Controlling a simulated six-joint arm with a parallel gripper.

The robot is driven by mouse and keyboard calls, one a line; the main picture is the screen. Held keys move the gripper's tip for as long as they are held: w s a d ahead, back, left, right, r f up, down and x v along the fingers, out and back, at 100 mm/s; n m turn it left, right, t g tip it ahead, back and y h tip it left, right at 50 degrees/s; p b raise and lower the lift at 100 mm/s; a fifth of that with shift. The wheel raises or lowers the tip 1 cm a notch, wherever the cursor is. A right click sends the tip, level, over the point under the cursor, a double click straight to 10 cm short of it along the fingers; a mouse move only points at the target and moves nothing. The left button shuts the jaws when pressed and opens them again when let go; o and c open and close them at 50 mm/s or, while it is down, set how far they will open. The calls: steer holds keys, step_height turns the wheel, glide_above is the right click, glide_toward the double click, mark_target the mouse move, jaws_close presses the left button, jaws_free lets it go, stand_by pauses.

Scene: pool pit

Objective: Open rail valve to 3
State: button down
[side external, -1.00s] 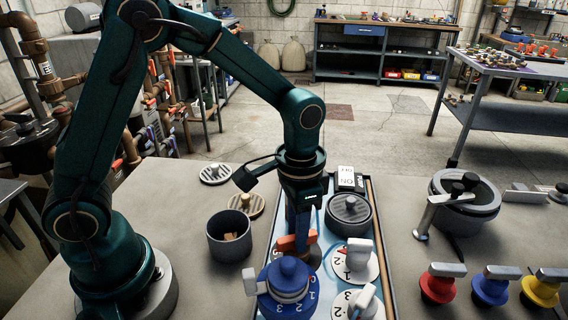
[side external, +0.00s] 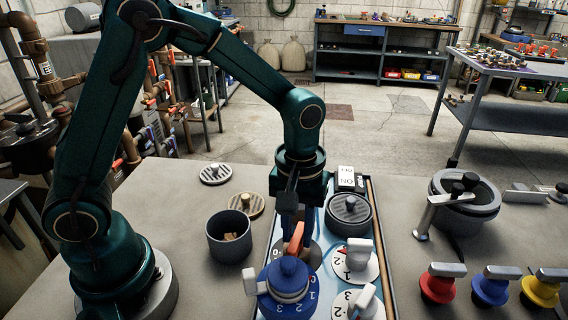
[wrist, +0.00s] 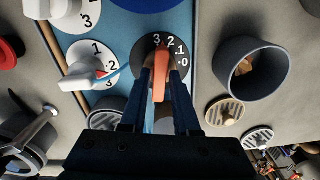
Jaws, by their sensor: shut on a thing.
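A valve with an orange handle (side external: 296,240) sits on the blue panel; its dark round dial (wrist: 145,45) is marked 0 to 3 in the wrist view. My gripper (wrist: 160,80) is shut on the orange handle (wrist: 160,65), one finger on each side. The handle's far end points up in the wrist view, at about the 3 and 2 marks; the exact reading is hard to tell. In the side view my gripper (side external: 297,232) points down over the valve, and the blue valve in front hides part of the dial.
A blue valve (side external: 288,278) stands close in front, and white dial valves (side external: 357,260) are on the right of the panel. A grey pot (side external: 229,238) is at left. A lidded dark pot (side external: 349,212) and an ON/OFF box (side external: 347,178) are behind right.

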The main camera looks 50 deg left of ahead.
mark_target(297, 236)
steer(key=shift+r+n, duration=0.1)
steer(key=shift+n, duration=1.2)
steer(key=c, duration=0.8)
jaws_free()
steer(key=shift+r, duration=2.5)
